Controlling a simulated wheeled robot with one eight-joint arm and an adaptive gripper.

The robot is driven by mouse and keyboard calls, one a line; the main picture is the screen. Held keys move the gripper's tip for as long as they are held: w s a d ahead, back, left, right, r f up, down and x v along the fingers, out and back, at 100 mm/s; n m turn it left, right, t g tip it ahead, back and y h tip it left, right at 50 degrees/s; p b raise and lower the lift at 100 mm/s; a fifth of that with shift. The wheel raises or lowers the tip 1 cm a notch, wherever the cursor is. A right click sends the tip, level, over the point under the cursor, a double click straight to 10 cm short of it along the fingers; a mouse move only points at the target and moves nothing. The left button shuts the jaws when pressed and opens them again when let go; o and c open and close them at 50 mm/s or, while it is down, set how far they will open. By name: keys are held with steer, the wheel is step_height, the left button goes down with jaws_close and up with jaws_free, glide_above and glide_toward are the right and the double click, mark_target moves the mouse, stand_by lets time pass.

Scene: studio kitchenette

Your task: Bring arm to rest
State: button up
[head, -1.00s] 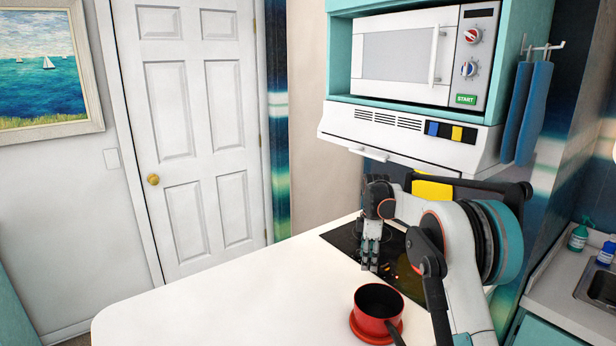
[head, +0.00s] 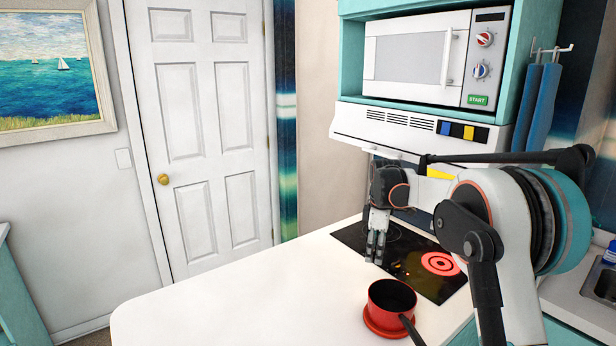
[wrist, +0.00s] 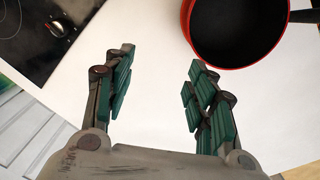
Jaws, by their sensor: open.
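My gripper (head: 376,246) points down above the white counter at the left side of the cooktop. In the wrist view my gripper (wrist: 158,95) is open, with green pads apart and nothing between them. A red pot (head: 391,300) with a dark inside and a dark handle sits on a red round base (head: 372,326) on the counter, near my arm. In the wrist view the pot (wrist: 187,30) is at the upper right, beyond the right finger and apart from it.
The black cooktop (head: 408,275) has one burner (head: 441,263) glowing red. A white range hood (head: 400,128) and a microwave (head: 420,55) are above it. The sink (head: 598,287) is at the right. The white counter (head: 240,300) is clear on the left.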

steer(key=s+r+m+t, duration=0.15)
steer(key=s+r, duration=0.25)
steer(key=s, duration=0.4)
steer(key=s+r+m+t+b, duration=0.1)
steer(key=s+r+m, duration=0.25)
steer(key=s, duration=0.35)
steer(key=s+r+m+t, duration=0.1)
steer(key=s+r+m, duration=0.1)
steer(key=s+r, duration=0.45)
steer(key=s+f+m+t, duration=0.1)
steer(key=s+f+m, duration=0.2)
steer(key=s, duration=0.8)
steer(key=s+f+m+t+b, duration=0.1)
steer(key=s+f+m, duration=0.3)
steer(key=s, duration=0.7)
step_height(320, 180, down, 2)
steer(key=shift+f+t, duration=0.15)
steer(key=shift+t, duration=0.3)
